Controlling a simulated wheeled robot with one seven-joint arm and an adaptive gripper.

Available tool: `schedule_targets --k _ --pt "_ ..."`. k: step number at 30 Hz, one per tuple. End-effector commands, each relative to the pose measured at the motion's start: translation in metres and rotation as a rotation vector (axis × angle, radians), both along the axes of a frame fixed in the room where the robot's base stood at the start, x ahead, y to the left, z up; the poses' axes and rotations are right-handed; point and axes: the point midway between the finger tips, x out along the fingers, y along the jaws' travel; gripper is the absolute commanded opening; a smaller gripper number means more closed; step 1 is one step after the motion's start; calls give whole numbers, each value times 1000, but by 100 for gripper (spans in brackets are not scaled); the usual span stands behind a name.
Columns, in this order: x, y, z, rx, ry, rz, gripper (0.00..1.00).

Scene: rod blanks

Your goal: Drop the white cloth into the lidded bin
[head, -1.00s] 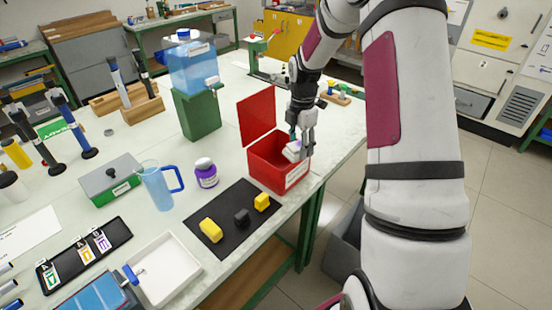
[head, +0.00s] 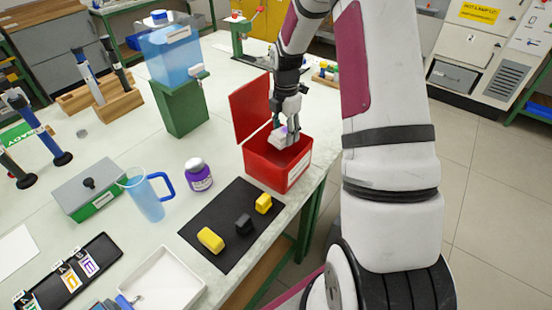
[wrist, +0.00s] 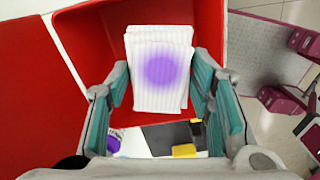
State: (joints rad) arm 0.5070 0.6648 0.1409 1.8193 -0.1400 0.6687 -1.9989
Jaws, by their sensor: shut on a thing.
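The white cloth (head: 279,137) is a folded, ribbed pad with a purple stain, seen clearly in the wrist view (wrist: 160,65). My gripper (head: 287,137) is shut on the cloth, with a finger on each side of it. It holds the cloth over the mouth of the red bin (head: 264,170). The bin's red lid (head: 250,108) stands open, hinged up at the left. In the wrist view the bin's red inside (wrist: 85,40) surrounds the cloth. How far the cloth is from the bin floor I cannot tell.
A black mat (head: 215,247) with yellow and black blocks lies in front of the bin. A purple-labelled jar (head: 198,175), a blue jug (head: 146,196) and a water dispenser (head: 176,60) stand left. The table's right edge is close to the bin.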

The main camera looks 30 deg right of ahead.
Motion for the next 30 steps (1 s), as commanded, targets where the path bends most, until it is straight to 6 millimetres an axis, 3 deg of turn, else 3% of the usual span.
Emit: schedule_targets --k 6,16,17,19,30 --pt "1 0 -16 0 0 1 20" --pt "0 0 -17 -1 -1 1 20" --pt "0 0 -17 -1 -1 1 52" --pt "0 0 -17 -1 -1 1 68" --pt "0 0 -16 -1 -1 0 71"
